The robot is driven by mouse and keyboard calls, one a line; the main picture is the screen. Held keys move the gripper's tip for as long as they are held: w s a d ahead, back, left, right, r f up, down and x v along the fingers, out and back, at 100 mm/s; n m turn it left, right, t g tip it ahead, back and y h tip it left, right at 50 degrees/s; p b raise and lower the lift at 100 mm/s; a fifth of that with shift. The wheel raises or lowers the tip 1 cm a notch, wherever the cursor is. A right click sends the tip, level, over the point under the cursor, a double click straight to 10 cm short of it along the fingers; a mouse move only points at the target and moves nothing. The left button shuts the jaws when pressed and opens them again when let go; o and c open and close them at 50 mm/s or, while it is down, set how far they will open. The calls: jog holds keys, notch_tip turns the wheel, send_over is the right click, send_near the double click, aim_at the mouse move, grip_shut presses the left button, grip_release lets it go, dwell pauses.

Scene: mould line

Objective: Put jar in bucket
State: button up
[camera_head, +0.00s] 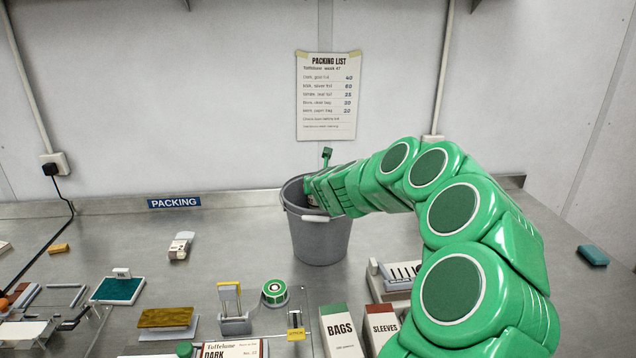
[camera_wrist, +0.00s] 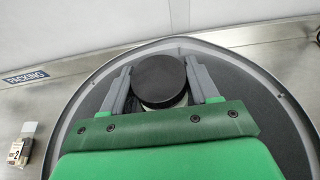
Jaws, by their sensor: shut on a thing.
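The grey bucket (camera_head: 320,240) stands upright on the steel bench near the back wall, its white handle grip at the front. My gripper (camera_wrist: 160,85) is over the bucket's mouth, with its two grey fingers on either side of the jar. The jar (camera_wrist: 159,79) shows a round black lid from above, with a little of its pale body below. My gripper is shut on the jar, inside the outline of the bucket's rim (camera_wrist: 255,65). In the head view my wrist covers most of the bucket's mouth, and the jar is largely hidden. The jar's height above the bucket floor cannot be told.
Two boxes, BAGS (camera_head: 341,330) and SLEEVES (camera_head: 382,325), stand in front of the bucket. A green tape roll (camera_head: 274,292) and a tape dispenser (camera_head: 233,312) lie to the left.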

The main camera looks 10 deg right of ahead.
jog(key=shift+f, duration=0.55)
jog(key=o, duration=1)
jog(key=shift+c, duration=0.2)
jog(key=shift+r, duration=0.2)
